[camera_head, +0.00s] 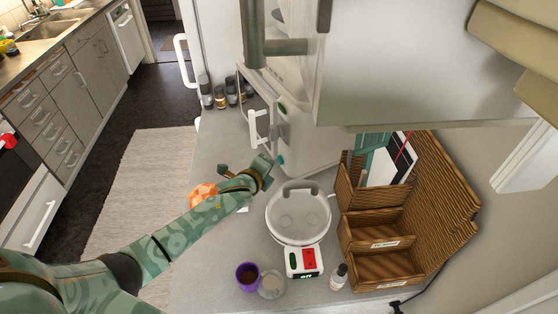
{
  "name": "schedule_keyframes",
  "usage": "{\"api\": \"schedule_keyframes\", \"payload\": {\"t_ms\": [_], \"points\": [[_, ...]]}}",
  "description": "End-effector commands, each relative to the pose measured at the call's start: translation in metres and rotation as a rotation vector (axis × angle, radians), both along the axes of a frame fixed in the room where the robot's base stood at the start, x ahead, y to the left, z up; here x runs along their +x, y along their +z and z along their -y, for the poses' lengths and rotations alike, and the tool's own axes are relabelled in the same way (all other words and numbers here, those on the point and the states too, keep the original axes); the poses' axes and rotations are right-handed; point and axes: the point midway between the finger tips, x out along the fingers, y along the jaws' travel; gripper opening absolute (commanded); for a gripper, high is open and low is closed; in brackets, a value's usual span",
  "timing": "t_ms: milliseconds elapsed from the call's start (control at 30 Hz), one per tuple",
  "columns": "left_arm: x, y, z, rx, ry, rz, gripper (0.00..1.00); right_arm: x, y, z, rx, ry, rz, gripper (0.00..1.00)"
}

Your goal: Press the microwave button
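The white microwave (304,143) stands at the back of the counter, seen from above at an angle. Its front faces left, with a white handle (257,127) and a control strip beside it. A small teal button (281,160) shows low on that strip, and a darker round spot is higher up. My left gripper (264,163) is just left of and below the teal button, close to the microwave front. I cannot tell whether it touches, or whether its small fingers are open or shut. My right gripper is not in view.
A round white cooker (299,216), a red-and-white device (304,262), a purple cup (248,276), a glass and a small bottle (339,276) stand on the counter. A cabinet (420,70) overhangs the microwave. Small jars (220,95) stand behind.

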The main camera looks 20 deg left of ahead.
Motion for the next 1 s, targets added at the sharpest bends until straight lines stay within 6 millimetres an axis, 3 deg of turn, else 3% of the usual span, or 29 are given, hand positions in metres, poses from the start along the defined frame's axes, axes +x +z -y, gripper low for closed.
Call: {"api": "schedule_keyframes", "payload": {"t_ms": [1000], "points": [[0.0067, 0.0004, 0.0063, 0.000, 0.000, 0.000, 0.00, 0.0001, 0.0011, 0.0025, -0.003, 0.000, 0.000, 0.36]]}}
